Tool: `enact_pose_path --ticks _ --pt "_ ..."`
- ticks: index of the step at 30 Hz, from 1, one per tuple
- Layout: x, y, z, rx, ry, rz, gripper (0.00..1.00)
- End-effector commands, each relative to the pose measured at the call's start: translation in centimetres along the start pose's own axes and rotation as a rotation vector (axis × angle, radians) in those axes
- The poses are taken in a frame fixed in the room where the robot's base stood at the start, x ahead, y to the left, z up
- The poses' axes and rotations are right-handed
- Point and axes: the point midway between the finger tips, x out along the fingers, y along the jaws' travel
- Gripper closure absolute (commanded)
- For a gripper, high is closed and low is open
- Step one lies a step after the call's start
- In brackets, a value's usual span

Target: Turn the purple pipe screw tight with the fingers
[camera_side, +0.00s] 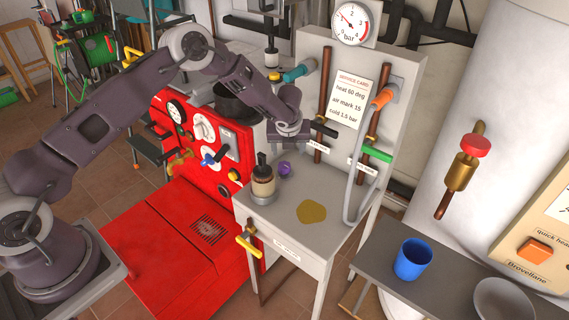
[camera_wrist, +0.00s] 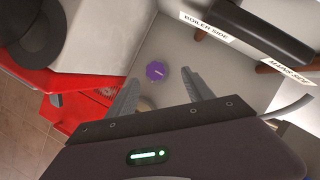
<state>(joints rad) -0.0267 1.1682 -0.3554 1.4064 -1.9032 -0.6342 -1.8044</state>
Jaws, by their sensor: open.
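My gripper (camera_side: 284,139) is above and apart from the screw, close to the upright grey panel. In the wrist view the fingers of my gripper (camera_wrist: 162,92) are spread wide and empty, with the screw beyond the tips and between their lines. What lies under the screw is hidden.
The grey panel (camera_side: 401,70) carries pipes, an orange-handled valve (camera_side: 382,97) and a green handle (camera_side: 376,153). A red boiler (camera_side: 190,240) stands left. A yellow-brown puddle (camera_side: 311,211) lies on the worktop.

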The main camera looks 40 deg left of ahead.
Motion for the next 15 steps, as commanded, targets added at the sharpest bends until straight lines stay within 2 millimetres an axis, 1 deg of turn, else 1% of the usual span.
enact_pose_path --ticks 1,3,5,9,12,15 --pt "1.0 0.6 -0.6 -0.04 0.017 0.024 0.4" --pt "2.0 1.0 -0.9 -0.065 0.025 0.039 0.4" --pt "3.0 1.1 -1.0 -0.068 0.025 0.04 0.4" --pt "5.8 1.2 -1.0 -0.065 0.024 0.039 0.4" --pt "7.3 1.2 -1.0 -0.063 0.023 0.037 0.4" --pt "8.1 1.2 -1.0 -0.062 0.022 0.036 0.4"
